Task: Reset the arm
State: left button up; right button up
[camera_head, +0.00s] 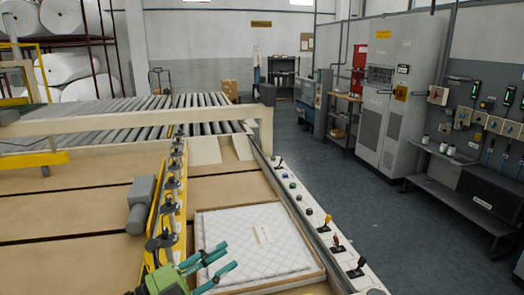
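My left gripper (230,256) is green and shows at the bottom of the head view, left of centre. Its two fingers are spread apart with a gap between them, and I see nothing held. It appears in front of the lower left part of a white quilted pad (270,236), which lies in a shallow wooden-edged tray (287,284). I cannot tell how high it is above the pad. My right gripper is not in view.
A control strip with levers and buttons (324,228) runs along the tray's right side. A yellow rail with dark clamps (171,205) stands left. A grey motor (141,205) lies beyond it. A roller conveyor (130,118) is behind. Open floor (385,225) lies right.

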pick_arm(q)
jog(key=s+a+f+n+t+y, duration=0.1)
jog(key=a+f+n+t+y, duration=0.1)
jog(key=a+f+n+y, duration=0.6)
jog(key=s+a+f+n+t+y, duration=0.15)
jog(key=a+f+n+y, duration=0.3)
jog(key=n+y, duration=0.7)
jog(key=s+d+f+n+g+h, duration=0.1)
jog(key=s+f+n+g+h, duration=0.15)
jog(key=s+f+g, duration=0.7)
jog(key=s+d+f+n+g+h, duration=0.15)
jog(key=s+f+n, duration=0.4)
jog(key=s, duration=0.85)
notch_tip(320, 180, down, 24)
jog(key=s+m+g, duration=0.1)
jog(key=s+g, duration=0.1)
jog(key=s+a+f+g+y, duration=0.1)
jog(key=s+a+f, duration=0.2)
jog(key=s+f, duration=1)
jog(key=shift+s+a+f, duration=0.35)
jog(key=shift+s+f, duration=0.05)
jog(key=shift+s, duration=0.8)
jog(key=shift+m, duration=0.25)
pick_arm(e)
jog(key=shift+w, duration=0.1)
